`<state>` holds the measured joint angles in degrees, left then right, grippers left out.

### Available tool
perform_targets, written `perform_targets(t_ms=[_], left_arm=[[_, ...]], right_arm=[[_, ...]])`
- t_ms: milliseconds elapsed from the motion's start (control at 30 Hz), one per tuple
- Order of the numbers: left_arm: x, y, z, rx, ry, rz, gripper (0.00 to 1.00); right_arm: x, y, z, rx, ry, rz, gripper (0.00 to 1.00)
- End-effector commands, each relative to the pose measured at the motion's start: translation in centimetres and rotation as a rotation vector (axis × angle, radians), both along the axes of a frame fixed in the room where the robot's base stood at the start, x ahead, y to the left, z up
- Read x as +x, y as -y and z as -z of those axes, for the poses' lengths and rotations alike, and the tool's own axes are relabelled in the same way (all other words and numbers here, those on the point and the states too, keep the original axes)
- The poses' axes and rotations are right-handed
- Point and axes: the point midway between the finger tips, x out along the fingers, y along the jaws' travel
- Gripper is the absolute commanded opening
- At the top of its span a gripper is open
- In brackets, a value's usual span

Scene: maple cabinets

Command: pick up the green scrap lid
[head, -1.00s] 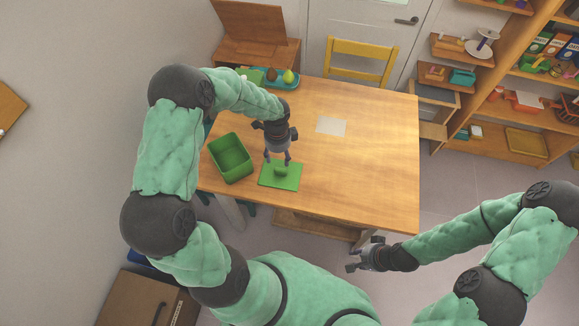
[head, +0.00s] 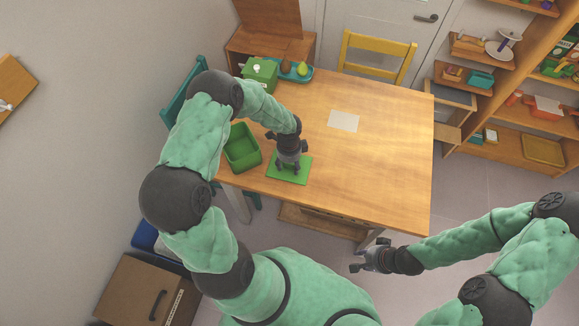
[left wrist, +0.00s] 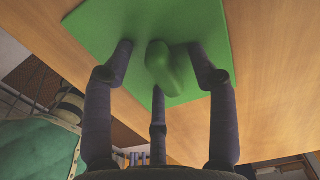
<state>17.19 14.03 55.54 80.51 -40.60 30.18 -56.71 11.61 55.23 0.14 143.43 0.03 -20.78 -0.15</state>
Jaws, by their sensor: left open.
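The green scrap lid (head: 302,171) lies flat on the wooden table near its front left edge. In the left wrist view the lid (left wrist: 105,22) shows a raised green knob (left wrist: 163,68) in its middle. My left gripper (head: 288,170) is right over the lid, pointing down. In the left wrist view its fingers (left wrist: 163,75) are open and stand around the knob, with gaps visible beside it. The green bin (head: 242,148) stands open just left of the lid. My right gripper (head: 358,267) is out beyond the table's front edge, apart from everything; its fingers are too small to judge.
A green box (head: 260,74) and a teal tray (head: 297,72) with fruit-like items stand at the table's far left. A pale sheet (head: 343,121) lies mid-table. The right side of the table (head: 390,160) is clear. A yellow chair (head: 377,55) stands behind.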

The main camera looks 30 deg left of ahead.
Motion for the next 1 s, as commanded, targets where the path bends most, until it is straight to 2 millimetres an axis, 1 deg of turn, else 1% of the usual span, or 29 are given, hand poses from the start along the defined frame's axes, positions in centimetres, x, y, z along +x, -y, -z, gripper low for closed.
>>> perform_targets(t_ms=[167,200,267,300,400,800,867,1000], left_arm=[[0.0,0.0,0.0,0.0,0.001,0.0,0.58],[0.0,0.0,0.0,0.0,0.001,0.0,0.53],[0.0,0.0,0.0,0.0,0.001,0.0,0.36],[0.0,0.0,0.0,0.0,0.001,0.0,0.24],[0.0,0.0,0.0,0.0,0.001,0.0,0.0],[0.1,0.0,-0.1,0.0,0.001,0.0,0.0],[0.1,0.0,-0.4,0.001,0.002,0.0,0.0],[0.2,-0.1,-1.4,0.001,0.004,-0.001,0.0]], right_arm=[[0.0,0.0,-0.1,0.0,0.0,0.0,0.32],[0.0,0.0,-0.1,0.0,0.0,0.0,0.32],[0.0,0.0,-0.1,0.0,0.0,0.0,0.32],[0.0,0.0,-0.1,0.0,0.0,0.0,0.32],[0.0,0.0,-0.1,0.0,0.0,0.0,0.32],[0.0,0.0,-0.1,0.0,0.0,0.0,0.32],[0.0,0.0,-0.1,0.0,0.0,0.0,0.32],[0.0,0.0,-0.5,0.0,0.0,0.0,0.32]])
